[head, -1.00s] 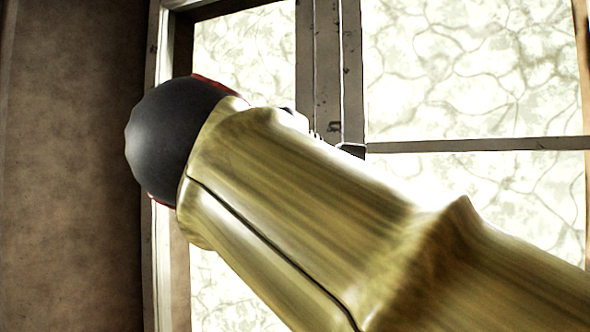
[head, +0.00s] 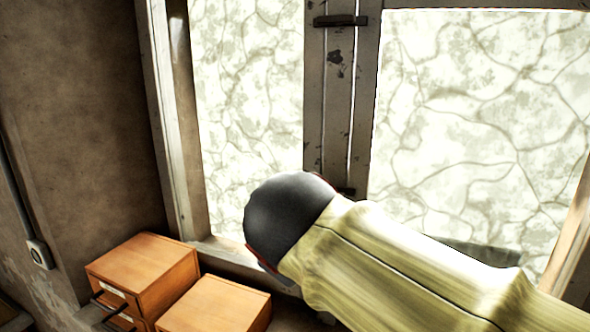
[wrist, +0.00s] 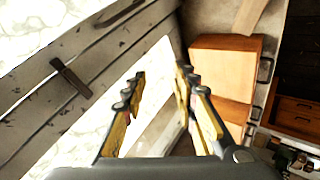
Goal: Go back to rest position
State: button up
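My gripper (wrist: 160,85) shows in the wrist view with its two yellow-and-grey fingers apart and nothing between them. In the head view my arm crosses the lower right in front of the window, and the gripper's fingers are hidden there. No handwheel or press shows clearly in either view.
A window (head: 455,120) with a worn frame stands close behind my arm. Two wooden drawer boxes, one at the left (head: 150,270) and one at the right (head: 215,305), sit below it at the lower left. A wall socket (head: 40,254) is on the brown wall (head: 80,110).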

jog(key=s+d+f+m+g+b, duration=0.1)
jog(key=s+d+f+m+b, duration=0.1)
jog(key=s+d+f, duration=0.3)
jog(key=s+d+f+m+g+b, duration=0.1)
jog(key=s+d+f+m, duration=0.3)
jog(key=f, duration=1)
jog(key=s+d+f+m+g+y+b, duration=0.1)
jog(key=s+d+f+m+b, duration=0.2)
jog(key=s+d+f, duration=0.3)
jog(key=shift+s+d+f+m+g+b, duration=0.1)
jog(key=shift+f+m+g, duration=0.05)
jog(key=shift+f, duration=0.5)
jog(key=shift+s+d+f+m+g+b, duration=0.1)
jog(key=shift+s+f+b, duration=0.05)
jog(key=shift+f, duration=0.55)
jog(key=shift+s+d+f+m+g+b, duration=0.1)
jog(key=shift+f+m+g, duration=0.05)
jog(key=shift+f, duration=0.5)
jog(key=shift+d+m+h+b, duration=0.3)
jog(key=shift+d+m+b, duration=0.15)
jog(key=shift+d, duration=1.05)
